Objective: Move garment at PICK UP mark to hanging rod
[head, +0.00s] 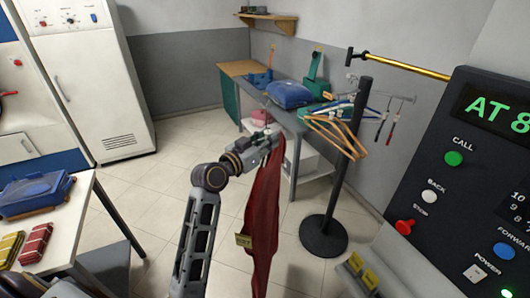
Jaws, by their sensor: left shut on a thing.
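A dark red garment (263,210) with a small yellow tag hangs from my left gripper (272,138), which is shut on it near its top. The garment hangs free above the tiled floor. The gripper is to the left of the post and lower than the bar in the picture. The garment's hanger, if any, is hard to make out. No PICK UP mark can be read. My right gripper is not in view.
A control panel (450,195) with buttons fills the right side. A back table (292,122) holds folded blue cloth (290,94). Wooden hangers (335,128) show around the post. A white table (62,220) with folded clothes stands at left. Open floor lies between.

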